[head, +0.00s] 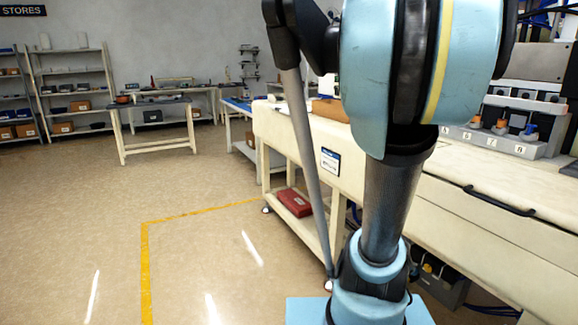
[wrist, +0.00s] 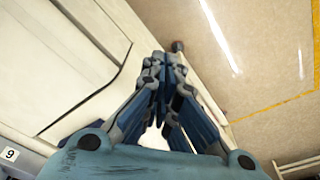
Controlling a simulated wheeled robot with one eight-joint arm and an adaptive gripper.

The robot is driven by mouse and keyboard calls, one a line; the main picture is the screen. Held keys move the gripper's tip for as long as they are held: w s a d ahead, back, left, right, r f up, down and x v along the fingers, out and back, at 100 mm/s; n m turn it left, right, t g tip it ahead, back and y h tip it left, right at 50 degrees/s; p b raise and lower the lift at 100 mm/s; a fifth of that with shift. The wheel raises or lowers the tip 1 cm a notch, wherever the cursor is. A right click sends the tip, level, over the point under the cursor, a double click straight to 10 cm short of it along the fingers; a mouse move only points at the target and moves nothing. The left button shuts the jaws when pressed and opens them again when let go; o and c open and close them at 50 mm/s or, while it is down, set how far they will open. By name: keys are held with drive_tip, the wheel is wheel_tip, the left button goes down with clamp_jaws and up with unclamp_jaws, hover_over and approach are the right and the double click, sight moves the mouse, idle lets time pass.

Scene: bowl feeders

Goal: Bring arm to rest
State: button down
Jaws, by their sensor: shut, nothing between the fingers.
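My arm fills the middle and right of the head view. My gripper shows in the wrist view (wrist: 165,85), its two blue-grey fingers drawn together at the tips with nothing between them. It hangs above the edge of a cream workbench (wrist: 65,60), with tan floor beyond it. The fingers look apart from the bench. In the head view my gripper is not seen.
The cream bench (head: 480,200) stands close on the right, with a grey block of numbered slots (head: 495,138) on top and a red box (head: 294,202) on its lower shelf. Shelves (head: 75,88) and tables (head: 155,108) stand far back. The left floor (head: 70,220) is clear.

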drive_tip(key=s+a+f+n, duration=0.1)
drive_tip(key=s+a+f, duration=0.2)
drive_tip(key=f, duration=0.5)
drive_tip(key=s+a+f+n, duration=0.2)
drive_tip(key=s+a+f, duration=0.2)
drive_tip(key=f, duration=0.3)
drive_tip(key=s+a+f+n, duration=0.1)
drive_tip(key=s+a+f, duration=0.3)
drive_tip(key=f, duration=0.4)
drive_tip(key=shift+s+a+f+n+t+y, duration=0.2)
drive_tip(key=shift+s+f+n+t+y, duration=0.15)
drive_tip(key=shift+s, duration=0.35)
drive_tip(key=shift+w+f, duration=0.15)
drive_tip(key=shift+w, duration=0.3)
